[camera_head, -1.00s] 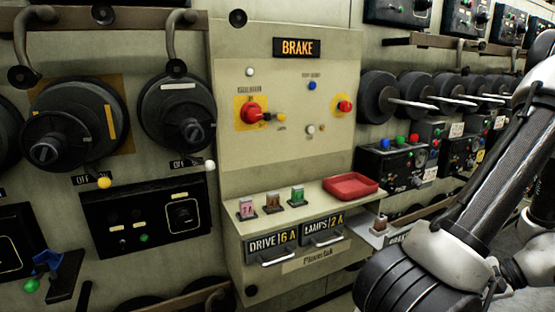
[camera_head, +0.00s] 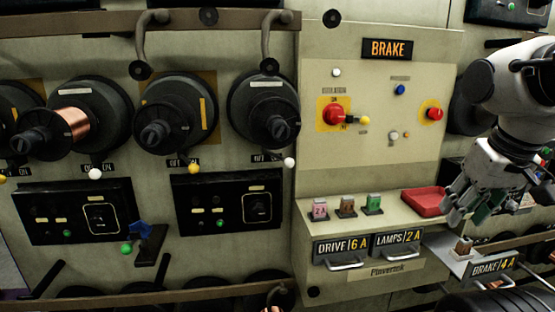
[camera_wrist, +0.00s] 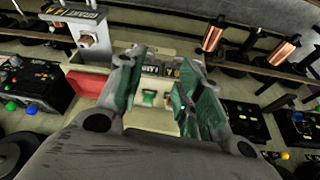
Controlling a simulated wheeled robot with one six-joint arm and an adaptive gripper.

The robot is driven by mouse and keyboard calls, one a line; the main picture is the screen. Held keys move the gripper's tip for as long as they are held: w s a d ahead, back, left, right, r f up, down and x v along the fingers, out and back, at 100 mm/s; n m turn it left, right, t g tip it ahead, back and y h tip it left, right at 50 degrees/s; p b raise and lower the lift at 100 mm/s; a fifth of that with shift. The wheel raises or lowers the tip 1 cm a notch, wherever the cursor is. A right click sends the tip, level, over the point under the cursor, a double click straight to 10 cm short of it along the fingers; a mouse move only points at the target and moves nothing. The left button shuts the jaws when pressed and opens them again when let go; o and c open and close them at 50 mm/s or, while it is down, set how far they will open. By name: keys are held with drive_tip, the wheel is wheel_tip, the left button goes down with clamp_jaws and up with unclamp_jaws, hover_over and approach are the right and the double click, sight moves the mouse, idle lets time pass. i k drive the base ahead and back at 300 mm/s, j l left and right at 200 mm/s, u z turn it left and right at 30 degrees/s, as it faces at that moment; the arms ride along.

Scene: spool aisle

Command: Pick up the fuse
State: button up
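Three small fuses stand in a row on the brake panel's ledge: a pink one marked 2A (camera_head: 320,208), a brown one (camera_head: 347,206) and a green one (camera_head: 373,203). Another small fuse-like block (camera_head: 463,246) sits in the pulled-out drawer marked BRAKE 4 A (camera_head: 492,267); it also shows in the wrist view (camera_wrist: 88,41). My gripper (camera_head: 466,208) is at the right, above the drawer and beside the red tray (camera_head: 425,202). In the wrist view my gripper (camera_wrist: 160,70) is open, with green inner pads; a green fuse (camera_wrist: 149,97) shows between the fingers, apparently beyond them.
The drawers DRIVE 6 A (camera_head: 342,247) and LAMPS 2 A (camera_head: 398,242) are shut below the ledge. Switches (camera_head: 333,115) and buttons stick out of the panel above. Large black spools (camera_head: 175,113) and control boxes (camera_head: 228,205) are at the left.

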sight(464, 246)
drive_tip(key=z, duration=1.3)
